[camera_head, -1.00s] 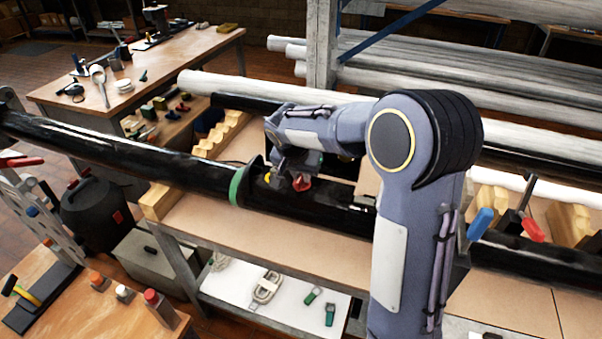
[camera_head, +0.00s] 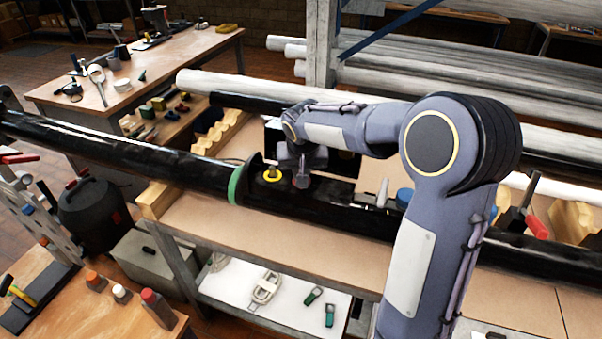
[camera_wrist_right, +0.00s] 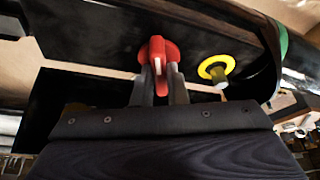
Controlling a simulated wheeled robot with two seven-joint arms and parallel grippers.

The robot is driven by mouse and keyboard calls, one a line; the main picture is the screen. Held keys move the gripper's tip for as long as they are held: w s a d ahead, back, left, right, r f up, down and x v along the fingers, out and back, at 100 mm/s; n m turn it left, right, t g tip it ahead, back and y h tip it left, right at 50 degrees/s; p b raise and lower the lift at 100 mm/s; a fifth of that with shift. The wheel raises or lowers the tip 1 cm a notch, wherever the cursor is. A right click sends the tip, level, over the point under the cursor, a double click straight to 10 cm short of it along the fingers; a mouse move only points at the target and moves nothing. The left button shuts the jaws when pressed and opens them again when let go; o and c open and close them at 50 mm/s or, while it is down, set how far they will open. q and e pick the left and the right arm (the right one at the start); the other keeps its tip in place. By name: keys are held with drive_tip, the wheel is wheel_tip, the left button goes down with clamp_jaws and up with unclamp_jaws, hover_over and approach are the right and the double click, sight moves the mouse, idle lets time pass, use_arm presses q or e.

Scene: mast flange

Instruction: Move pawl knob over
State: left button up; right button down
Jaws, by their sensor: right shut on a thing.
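In the head view my right gripper (camera_head: 301,180) is over the tube and hides the red knob. A yellow ring with a pin through it (camera_head: 272,176) is just left of the gripper; it also shows at the right in the wrist view (camera_wrist_right: 213,68). A green band (camera_head: 235,184) circles the tube by a black flange. My left gripper is out of view.
The tube lies along a wooden-topped bench (camera_head: 205,221). A grey cone (camera_head: 382,193) and a blue cap (camera_head: 404,198) are beside my right forearm. White pipes (camera_head: 390,60) fill a rack behind.

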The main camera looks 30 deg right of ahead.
drive_tip(key=n, duration=0.2)
drive_tip(key=n+y, duration=0.1)
drive_tip(key=n, duration=0.1)
drive_tip(key=n+y, duration=0.1)
drive_tip(key=n, duration=0.1)
drive_tip(key=shift+d, duration=0.25)
drive_tip(key=n+y, duration=0.2)
drive_tip(key=n, duration=0.3)
drive_tip(key=shift+n+b, duration=0.3)
drive_tip(key=shift+b, duration=0.05)
drive_tip(key=shift+y, duration=0.3)
drive_tip(key=shift+d, duration=0.1)
drive_tip(key=c, duration=1.4)
unclamp_jaws()
drive_tip(key=shift+g, duration=0.3)
drive_tip(key=shift+c, duration=0.2)
drive_tip(key=shift+r, duration=0.1)
drive_tip(key=v, duration=0.7)
drive_tip(key=shift+s+r+b, duration=0.2)
drive_tip(key=shift+r+b, duration=0.1)
